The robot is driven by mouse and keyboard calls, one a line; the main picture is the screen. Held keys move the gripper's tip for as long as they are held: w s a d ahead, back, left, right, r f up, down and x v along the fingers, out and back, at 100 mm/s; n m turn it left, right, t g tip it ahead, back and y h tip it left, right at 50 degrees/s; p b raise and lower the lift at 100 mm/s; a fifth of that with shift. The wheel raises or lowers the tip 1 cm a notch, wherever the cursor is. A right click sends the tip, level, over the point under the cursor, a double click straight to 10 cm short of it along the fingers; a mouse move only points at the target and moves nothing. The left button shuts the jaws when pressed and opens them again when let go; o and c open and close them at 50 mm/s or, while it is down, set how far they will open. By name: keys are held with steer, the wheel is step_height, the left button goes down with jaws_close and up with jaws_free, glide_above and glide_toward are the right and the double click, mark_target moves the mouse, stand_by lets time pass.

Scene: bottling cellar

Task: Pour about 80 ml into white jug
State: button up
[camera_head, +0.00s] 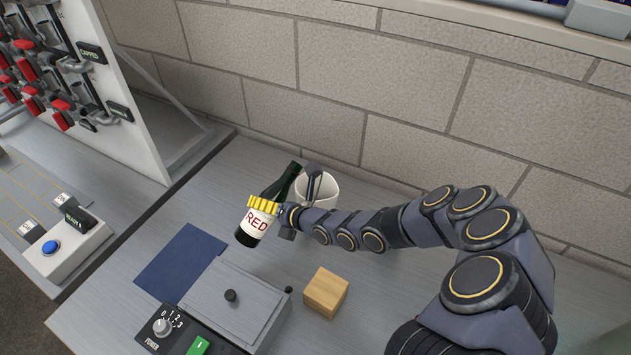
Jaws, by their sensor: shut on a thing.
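A dark green bottle (278,188) with a white label reading RED is held tilted, its neck up and to the right, toward the white jug. My gripper (266,206) is shut on the bottle around its label and shoulder; yellow finger parts show across it. The white jug (329,190) stands on the grey bench near the wall, just right of the bottle's neck. The gripper and wrist hide part of the jug. The jug's inside and any liquid in it cannot be made out, nor can any stream.
A blue mat (180,262) lies on the bench at left. A grey lidded box (240,300) with a power dial stands at the front. A wooden block (326,292) sits right of it. The brick wall is close behind the jug.

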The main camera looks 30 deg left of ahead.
mark_target(274, 189)
steer(key=shift+w+r+n, duration=0.3)
steer(key=shift+r, duration=0.2)
steer(key=shift+w+d+r+n+t+h, duration=0.2)
steer(key=shift+w+n+t+h, duration=0.15)
steer(key=shift+n+t, duration=0.55)
steer(key=shift+t, duration=0.2)
steer(key=shift+d+f+n+t+h, duration=0.15)
steer(key=shift+f+n+t+h, duration=0.3)
steer(key=shift+f+n+t, duration=0.2)
steer(key=shift+w+n+t+p, duration=0.1)
steer(key=shift+n+t+p, duration=0.25)
steer(key=shift+n, duration=0.2)
steer(key=shift+n+t, duration=0.6)
steer(key=shift+t, duration=0.1)
steer(key=shift+w+r, duration=0.15)
steer(key=shift+r, duration=1.4)
steer(key=shift+w+r, duration=0.1)
steer(key=shift+r, duration=1.4)
